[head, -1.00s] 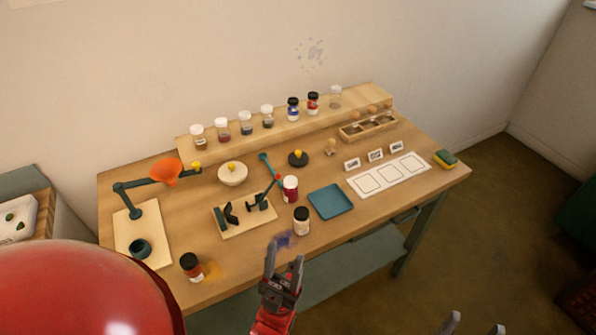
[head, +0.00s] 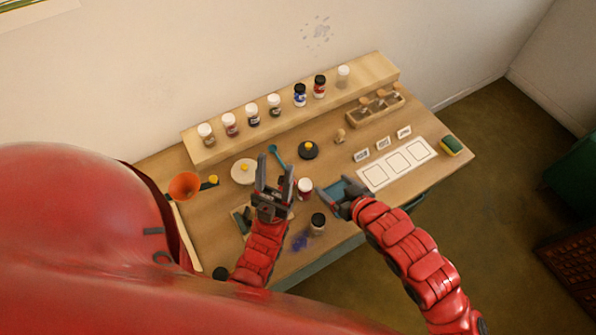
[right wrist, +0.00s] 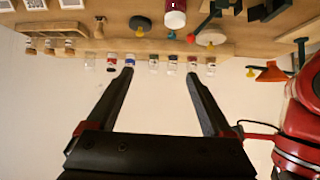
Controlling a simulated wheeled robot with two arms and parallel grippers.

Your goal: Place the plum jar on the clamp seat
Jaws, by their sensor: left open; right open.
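A dark red jar with a white lid (head: 305,187), the likeliest plum jar, stands upright on the table. It also shows at the top of the right wrist view (right wrist: 175,17). My left gripper (head: 275,175) is open and empty, just left of this jar, over the clamp area. The clamp's pale base board (head: 238,213) is mostly hidden behind my left gripper and arm. My right gripper (head: 328,200) is open and empty, to the right of the jar, over the blue tray (head: 352,186). Its spread fingers show in the right wrist view (right wrist: 160,75) with nothing between them.
A dark-lidded jar (head: 318,222) stands near the front edge, beside a blue stain. A wooden shelf (head: 215,153) at the back holds several jars. White cards lie right.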

